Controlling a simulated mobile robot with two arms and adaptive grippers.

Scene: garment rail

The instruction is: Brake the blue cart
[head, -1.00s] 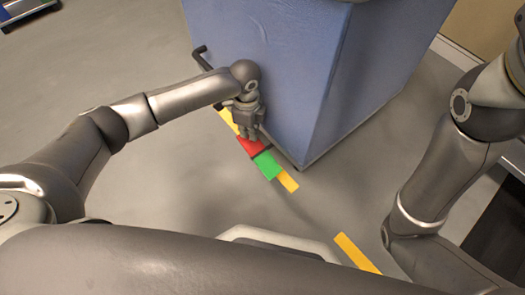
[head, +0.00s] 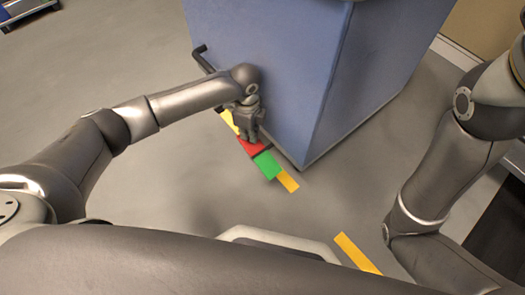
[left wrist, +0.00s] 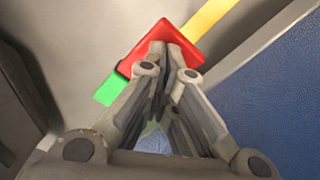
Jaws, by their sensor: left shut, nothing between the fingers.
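The blue cart (head: 285,75) stands upright in front of me in the head view. At its foot is a pedal with a red pad (head: 250,147) and a green pad (head: 267,165), low near the floor. My left gripper (head: 248,140) is shut and empty, pointing down at the red pad beside the cart's side. In the left wrist view the fingertips overlap the red pad (left wrist: 180,42), and the green pad (left wrist: 112,89) lies to its left. I cannot tell whether the fingertips touch the red pad. My right gripper is out of view.
Yellow strips (head: 288,181) mark the floor around the pedal, with another yellow strip (head: 355,252) nearer me. Another blue cart (head: 30,12) is at the far left. Grey floor at left is clear.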

